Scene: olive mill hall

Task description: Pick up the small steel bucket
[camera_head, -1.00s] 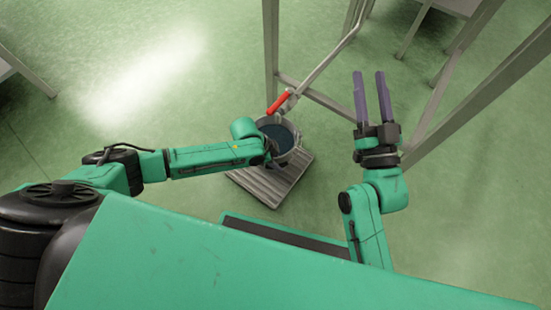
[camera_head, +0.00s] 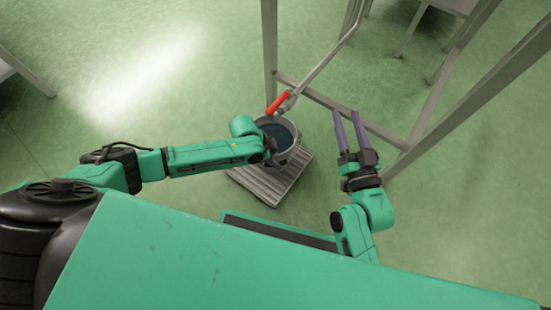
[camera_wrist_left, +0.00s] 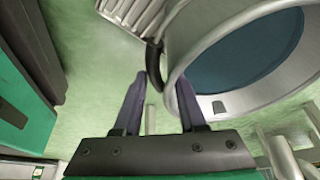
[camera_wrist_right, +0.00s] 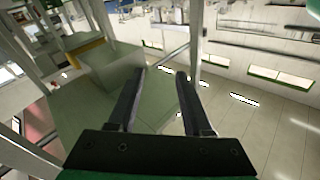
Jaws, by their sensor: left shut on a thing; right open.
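The small steel bucket (camera_head: 293,150) stands upright on a ribbed grey platform (camera_head: 255,181), with dark blue liquid inside. My left gripper (camera_head: 271,150) is at the bucket's near side, its fingers mostly hidden by the arm in the head view. In the left wrist view the bucket (camera_wrist_left: 195,40) fills the upper right, and its black handle (camera_wrist_left: 153,62) lies between the fingers of my left gripper (camera_wrist_left: 160,80), which is shut on it. My right gripper (camera_head: 345,113) is open and empty, right of the bucket; its spread fingers also show in the right wrist view (camera_wrist_right: 160,74).
A red-handled valve (camera_head: 278,102) on a slanting pipe (camera_head: 325,67) is just above the bucket. Steel frame legs (camera_head: 270,45) and a low crossbar (camera_head: 340,108) stand behind it, close to my right gripper. Green floor is free to the left.

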